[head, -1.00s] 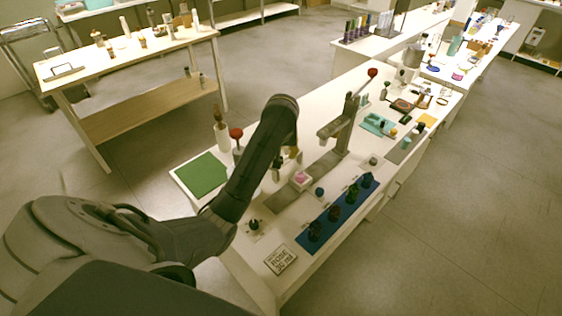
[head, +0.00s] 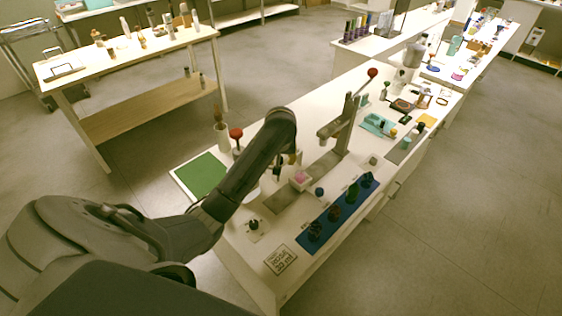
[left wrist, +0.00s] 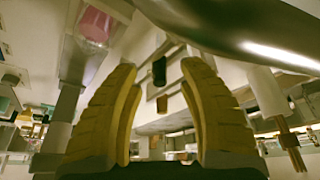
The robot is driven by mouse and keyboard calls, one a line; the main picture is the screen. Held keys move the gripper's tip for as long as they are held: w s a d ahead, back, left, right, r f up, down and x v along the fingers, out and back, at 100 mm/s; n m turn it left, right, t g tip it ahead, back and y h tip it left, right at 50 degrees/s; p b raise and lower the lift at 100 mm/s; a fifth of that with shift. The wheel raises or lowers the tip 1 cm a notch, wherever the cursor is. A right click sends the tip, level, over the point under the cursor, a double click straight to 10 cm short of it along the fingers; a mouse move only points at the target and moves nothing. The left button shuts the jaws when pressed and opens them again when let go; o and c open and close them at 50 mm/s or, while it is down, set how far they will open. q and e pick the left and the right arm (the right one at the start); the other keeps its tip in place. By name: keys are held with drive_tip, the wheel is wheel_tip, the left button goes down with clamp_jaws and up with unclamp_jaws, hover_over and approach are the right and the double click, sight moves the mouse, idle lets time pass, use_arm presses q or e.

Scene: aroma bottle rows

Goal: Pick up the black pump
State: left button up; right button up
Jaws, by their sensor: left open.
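A small black-topped piece (head: 253,224), which looks like the black pump, stands on a pale card near the front left of the bench in the head view. My left gripper (left wrist: 160,68) shows in the left wrist view with its two yellow fingers apart and nothing held. A small dark object (left wrist: 159,74) shows in the gap beyond the fingertips, apart from them; I cannot tell whether it is the same piece. In the head view my left arm hides most of the gripper. My right gripper is not in view.
A blue strip (head: 304,238) holds several dark bottles to the right. A pink item (head: 301,177), a grey press stand (head: 342,130), a red-knobbed piece (head: 236,133) and a green mat (head: 202,175) are close by. A labelled card (head: 281,259) lies near the front edge.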

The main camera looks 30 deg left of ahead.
use_arm(q)
drive_tip(key=shift+o, duration=0.2)
drive_tip(key=shift+f, duration=0.1)
clamp_jaws()
